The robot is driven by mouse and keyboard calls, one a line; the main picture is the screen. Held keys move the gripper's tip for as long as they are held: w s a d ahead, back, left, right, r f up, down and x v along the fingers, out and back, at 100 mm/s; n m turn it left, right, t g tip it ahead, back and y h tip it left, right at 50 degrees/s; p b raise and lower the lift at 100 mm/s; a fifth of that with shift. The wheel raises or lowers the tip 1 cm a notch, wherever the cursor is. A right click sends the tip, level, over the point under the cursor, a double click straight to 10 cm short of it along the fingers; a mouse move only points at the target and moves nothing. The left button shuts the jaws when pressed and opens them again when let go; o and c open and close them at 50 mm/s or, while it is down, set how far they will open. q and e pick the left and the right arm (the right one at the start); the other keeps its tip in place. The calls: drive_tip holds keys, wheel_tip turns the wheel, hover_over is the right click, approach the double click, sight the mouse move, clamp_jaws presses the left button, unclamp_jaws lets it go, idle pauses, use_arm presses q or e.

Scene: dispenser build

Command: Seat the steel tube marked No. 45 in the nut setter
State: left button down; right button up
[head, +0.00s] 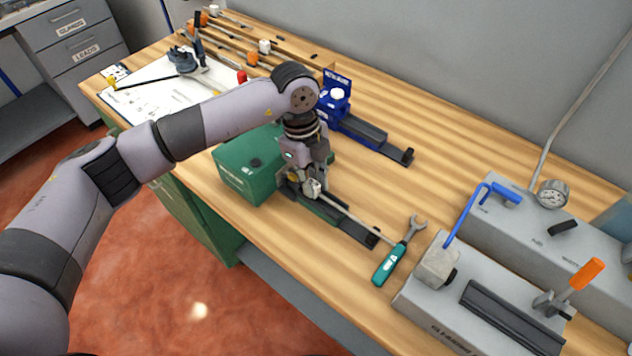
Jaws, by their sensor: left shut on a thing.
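My left gripper (313,188) reaches down over the green machine (245,165) on the wooden bench. It is shut on a thin pale steel tube (362,220), which runs from the jaws down and right above the machine's dark rail. The gripper hides the tube's end near the green body, so I cannot tell whether it is in the machine. I cannot read a No. 45 mark on the tube. A blue machine (336,103) with a dark rail stands behind. I cannot read which machine is the nut setter. My right gripper is not in view.
A teal-handled wrench (392,264) lies by the rail's end. Several tubes with coloured ends and a white sheet (150,95) lie at the back left.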

use_arm(q)
drive_tip(key=shift+w+a, duration=0.1)
drive_tip(key=shift+a, duration=0.05)
drive_tip(key=c, duration=1.4)
unclamp_jaws()
drive_tip(key=o, duration=0.3)
drive_tip(key=shift+r+p, duration=2.2)
drive_tip(key=shift+r, duration=1.35)
drive_tip(key=shift+f, duration=0.1)
